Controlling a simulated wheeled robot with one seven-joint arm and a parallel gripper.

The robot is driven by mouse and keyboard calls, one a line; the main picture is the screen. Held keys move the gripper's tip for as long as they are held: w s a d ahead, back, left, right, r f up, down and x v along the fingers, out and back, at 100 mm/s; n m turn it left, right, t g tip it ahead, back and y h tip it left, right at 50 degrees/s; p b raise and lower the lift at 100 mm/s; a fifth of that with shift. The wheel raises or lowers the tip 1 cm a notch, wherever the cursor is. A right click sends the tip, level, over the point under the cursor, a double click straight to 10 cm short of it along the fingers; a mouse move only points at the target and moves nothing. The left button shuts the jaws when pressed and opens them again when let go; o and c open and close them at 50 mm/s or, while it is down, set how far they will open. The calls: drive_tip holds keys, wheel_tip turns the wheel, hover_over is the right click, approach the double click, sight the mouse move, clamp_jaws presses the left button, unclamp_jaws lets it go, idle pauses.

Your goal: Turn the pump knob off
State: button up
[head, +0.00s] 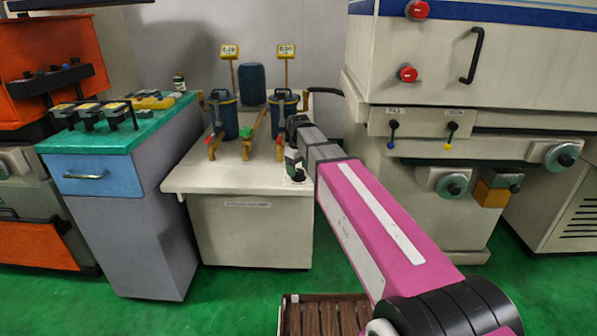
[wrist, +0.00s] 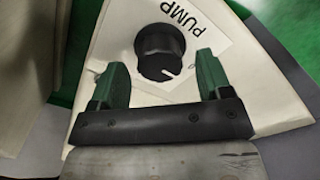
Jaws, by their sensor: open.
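The pump knob (wrist: 159,52) is a round black knob with a white pointer line, on a white label reading PUMP, in the wrist view. Its pointer faces the lower right of that picture, toward my gripper. My gripper (wrist: 160,72) has two green fingers, one on each side of the knob, with gaps visible between them and it. The gripper is open and holds nothing. In the head view my gripper (head: 294,160) is over the right front corner of the cream tank unit (head: 240,230), and the knob (head: 298,176) shows small and dark just below it.
Two dark canisters (head: 224,117) with yellow gauges and several yellow-handled valves stand on the tank unit. A green-topped cabinet (head: 120,220) is at left. The large cream machine (head: 440,215) stands close at right. A slatted wooden platform (head: 325,315) lies on the green floor.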

sight(298, 171)
wheel_tip(298, 171, up, 10)
drive_tip(key=shift+f, duration=0.2)
drive_tip(key=shift+s, duration=0.1)
idle(0.4)
